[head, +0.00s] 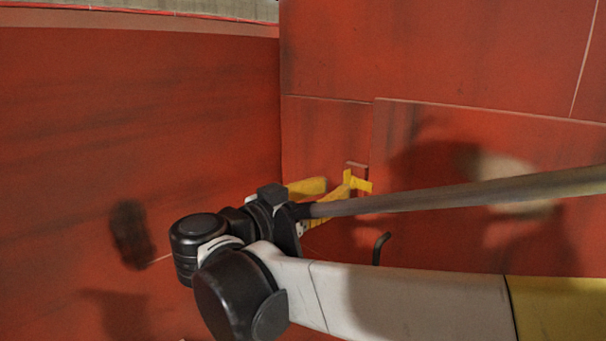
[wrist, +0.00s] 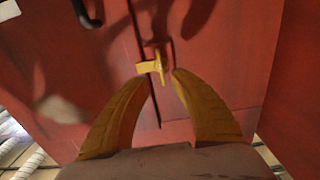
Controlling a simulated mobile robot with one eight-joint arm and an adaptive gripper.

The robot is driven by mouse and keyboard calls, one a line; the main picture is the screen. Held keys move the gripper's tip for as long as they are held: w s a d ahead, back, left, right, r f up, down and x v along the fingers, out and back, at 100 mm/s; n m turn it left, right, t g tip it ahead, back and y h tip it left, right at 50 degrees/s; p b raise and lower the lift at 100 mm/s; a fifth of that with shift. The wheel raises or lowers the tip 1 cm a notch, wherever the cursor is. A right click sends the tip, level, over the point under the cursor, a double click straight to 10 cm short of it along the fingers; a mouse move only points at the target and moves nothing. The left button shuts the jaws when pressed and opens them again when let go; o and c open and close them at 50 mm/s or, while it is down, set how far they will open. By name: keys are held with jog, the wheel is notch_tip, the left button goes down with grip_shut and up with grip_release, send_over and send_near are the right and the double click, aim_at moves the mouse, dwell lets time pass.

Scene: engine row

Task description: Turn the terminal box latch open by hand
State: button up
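The terminal box latch is a small yellow piece (head: 358,182) on a red panel, by a vertical seam. In the wrist view the yellow latch (wrist: 151,67) shows just beyond the fingertips, between and slightly above them. My gripper (wrist: 158,77) has two yellow curved fingers spread apart, with nothing seen between them. In the head view my gripper (head: 312,190) is partly hidden by my own arm, its yellow fingers pointing toward the latch. Whether a fingertip touches the latch I cannot tell.
The red panel (head: 460,135) rises behind the latch, and a red wall (head: 130,120) stands at the left, meeting it in a corner. A dark curved handle (head: 380,246) sticks out below the latch; a dark handle also shows at the upper left of the wrist view (wrist: 86,14).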

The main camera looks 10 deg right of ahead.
aim_at(345, 182)
jog(key=p+x, duration=0.1)
jog(key=x, duration=0.4)
jog(key=shift+w, duration=0.15)
grip_shut()
